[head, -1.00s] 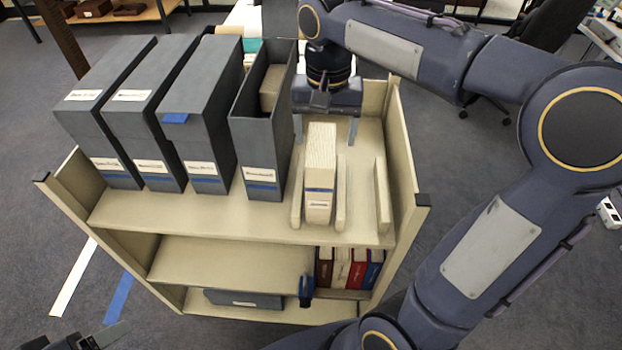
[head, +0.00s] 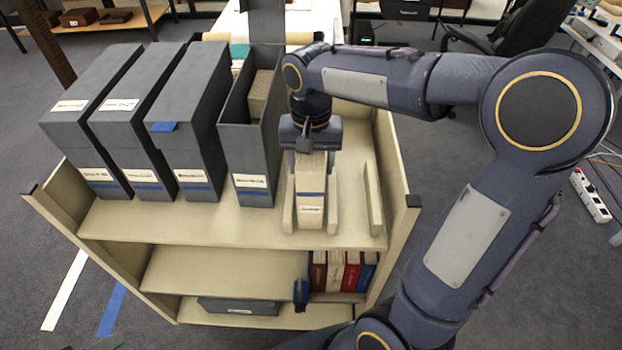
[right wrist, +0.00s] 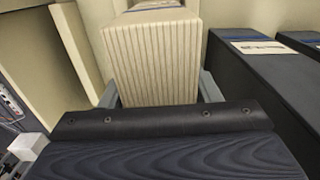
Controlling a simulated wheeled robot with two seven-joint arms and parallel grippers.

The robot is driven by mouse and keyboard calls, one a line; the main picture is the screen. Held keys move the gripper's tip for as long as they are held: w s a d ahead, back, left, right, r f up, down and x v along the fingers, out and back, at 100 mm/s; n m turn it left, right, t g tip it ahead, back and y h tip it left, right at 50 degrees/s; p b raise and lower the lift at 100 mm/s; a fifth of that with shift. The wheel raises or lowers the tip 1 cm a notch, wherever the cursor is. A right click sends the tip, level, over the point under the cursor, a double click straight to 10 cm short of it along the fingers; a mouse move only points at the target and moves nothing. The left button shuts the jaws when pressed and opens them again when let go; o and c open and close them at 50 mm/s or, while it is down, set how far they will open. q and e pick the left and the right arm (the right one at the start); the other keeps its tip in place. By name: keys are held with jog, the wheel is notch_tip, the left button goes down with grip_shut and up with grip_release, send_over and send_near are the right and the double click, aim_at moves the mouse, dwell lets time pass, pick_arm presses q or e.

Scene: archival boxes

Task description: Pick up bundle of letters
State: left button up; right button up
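The bundle of letters (head: 311,190) is a cream, upright stack with a blue band and a white label on its front. It stands on the cart's top shelf between two low cream rails. My right gripper (head: 311,160) is above it, pointing down, with one finger on each side of its upper rear part. The right wrist view shows the ridged paper edges of the bundle (right wrist: 152,60) between the fingers (right wrist: 158,92). I cannot tell if they touch it. Only a dark sliver of my left gripper (head: 106,342) shows at the bottom edge.
Several grey archival boxes (head: 184,120) stand left of the bundle; the nearest is an open-topped box (head: 249,150). A separate cream rail (head: 373,200) and the cart's side wall (head: 398,190) are to the right. Books (head: 335,272) stand on a lower shelf.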

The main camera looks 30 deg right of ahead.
grip_shut()
jog(key=shift+r, duration=0.1)
